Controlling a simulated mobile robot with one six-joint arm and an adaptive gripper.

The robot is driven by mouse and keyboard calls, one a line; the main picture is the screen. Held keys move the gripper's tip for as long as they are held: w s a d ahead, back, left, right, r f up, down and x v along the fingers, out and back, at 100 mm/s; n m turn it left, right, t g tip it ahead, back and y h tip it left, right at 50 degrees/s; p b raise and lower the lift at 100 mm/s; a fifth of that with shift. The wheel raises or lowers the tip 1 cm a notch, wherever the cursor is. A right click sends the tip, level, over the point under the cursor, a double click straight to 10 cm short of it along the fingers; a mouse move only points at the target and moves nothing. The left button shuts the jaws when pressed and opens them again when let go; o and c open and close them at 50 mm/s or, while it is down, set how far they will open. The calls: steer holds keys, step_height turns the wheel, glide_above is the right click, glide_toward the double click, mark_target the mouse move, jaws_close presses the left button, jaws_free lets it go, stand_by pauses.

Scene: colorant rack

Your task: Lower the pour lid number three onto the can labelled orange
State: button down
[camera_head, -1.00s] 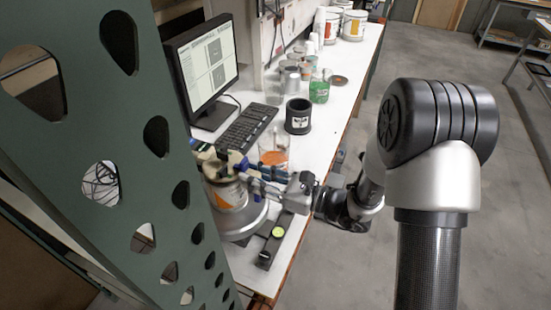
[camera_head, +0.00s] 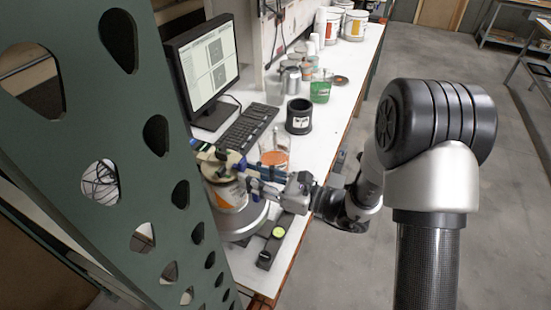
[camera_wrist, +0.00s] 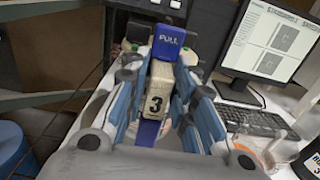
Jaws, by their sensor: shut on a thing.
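The pour lid number three (camera_wrist: 155,95) is between my gripper's fingers in the wrist view, with a blue PULL tab and a beige block marked 3. My gripper (camera_head: 254,178) is shut on the lid; its blue-padded fingers (camera_wrist: 163,110) flank the block. In the head view the lid (camera_head: 218,157) is at the top of the can with an orange label (camera_head: 230,196), which stands on a round silver plate (camera_head: 243,222). Whether the lid touches the can's rim cannot be told.
The green perforated upright (camera_head: 130,185) stands close on the left. A clear cup with orange contents (camera_head: 274,153), a black holder (camera_head: 299,116), a keyboard (camera_head: 248,127) and a monitor (camera_head: 205,66) are on the white bench. A black device with a green dial (camera_head: 272,243) lies near the bench edge.

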steer(key=shift+f+b, duration=0.5)
steer(key=shift+f, duration=0.15)
steer(key=c, duration=1.2)
jaws_free()
steer(key=shift+c, duration=0.2)
steer(key=shift+s+d, duration=0.15)
steer(key=shift+s, duration=0.05)
steer(key=v, duration=1.1)
steer(key=shift+d, duration=0.3)
